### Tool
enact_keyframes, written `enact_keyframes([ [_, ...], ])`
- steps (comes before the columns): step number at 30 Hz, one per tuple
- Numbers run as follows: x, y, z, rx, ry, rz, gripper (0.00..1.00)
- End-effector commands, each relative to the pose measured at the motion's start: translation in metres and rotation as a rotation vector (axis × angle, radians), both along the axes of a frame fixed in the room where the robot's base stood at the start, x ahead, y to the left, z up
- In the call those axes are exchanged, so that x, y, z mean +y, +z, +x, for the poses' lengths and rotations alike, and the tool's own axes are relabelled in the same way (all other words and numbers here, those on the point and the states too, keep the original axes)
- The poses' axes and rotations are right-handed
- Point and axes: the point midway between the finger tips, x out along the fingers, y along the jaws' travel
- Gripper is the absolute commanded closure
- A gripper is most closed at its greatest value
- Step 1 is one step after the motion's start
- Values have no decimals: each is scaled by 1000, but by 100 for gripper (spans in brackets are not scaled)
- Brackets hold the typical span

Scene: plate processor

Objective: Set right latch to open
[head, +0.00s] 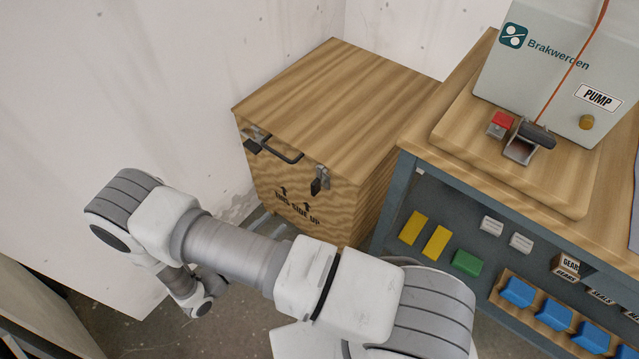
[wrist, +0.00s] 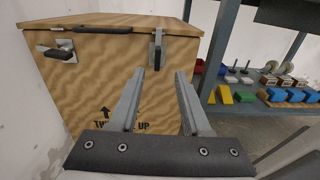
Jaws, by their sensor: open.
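A wooden crate (head: 345,210) with a closed lid stands against the wall; its front fills the left of the wrist view (wrist: 100,75). The right latch (head: 320,180) is a metal plate with a dark lever on the crate's front, near the right corner. In the wrist view the right latch (wrist: 157,50) shows its lever hanging roughly upright. The left latch (head: 252,143) is near the front's left corner, its dark lever sticking out sideways in the wrist view (wrist: 58,53). My gripper (wrist: 160,75) is open and empty, its fingertips below and apart from the right latch.
A dark handle (head: 280,150) sits between the latches. A workbench (head: 410,200) with shelves of coloured blocks stands close to the crate's right. A pump box (head: 550,70) is on top. Bare floor lies in front of the crate.

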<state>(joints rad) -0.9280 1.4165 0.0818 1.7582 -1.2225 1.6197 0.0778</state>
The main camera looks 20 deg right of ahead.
Motion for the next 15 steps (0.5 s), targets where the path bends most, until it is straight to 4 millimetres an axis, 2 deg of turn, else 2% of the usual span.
enact_keyframes([
  [3,1,-12,-3,7,30,-22,52],
  [8,-8,-13,4,6,35,-27,52],
  [15,-46,-13,31,6,30,-26,52],
])
